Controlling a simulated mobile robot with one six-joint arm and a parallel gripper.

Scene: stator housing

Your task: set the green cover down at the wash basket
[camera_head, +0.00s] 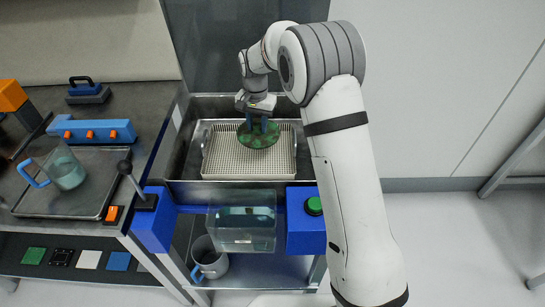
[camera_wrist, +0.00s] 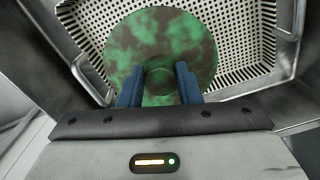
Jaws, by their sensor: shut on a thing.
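The green cover (camera_head: 258,139) is a round disc mottled green and brown, with a central knob. In the wrist view the cover (camera_wrist: 150,45) fills the upper middle. My gripper (camera_head: 259,122) is over the basket, and in the wrist view its blue fingers (camera_wrist: 159,88) are shut on the cover's knob. The wash basket (camera_head: 220,160) is a pale perforated tray with side handles, set in a dark metal basin.
Left of the basin, a bench carries a metal tray (camera_head: 85,205) with a clear jug (camera_head: 65,170) and a blue block with orange knobs (camera_head: 92,131). In front are a clear tank (camera_head: 242,235), a green button (camera_head: 314,206) and a lower jug (camera_head: 208,260). The basket around the cover is empty.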

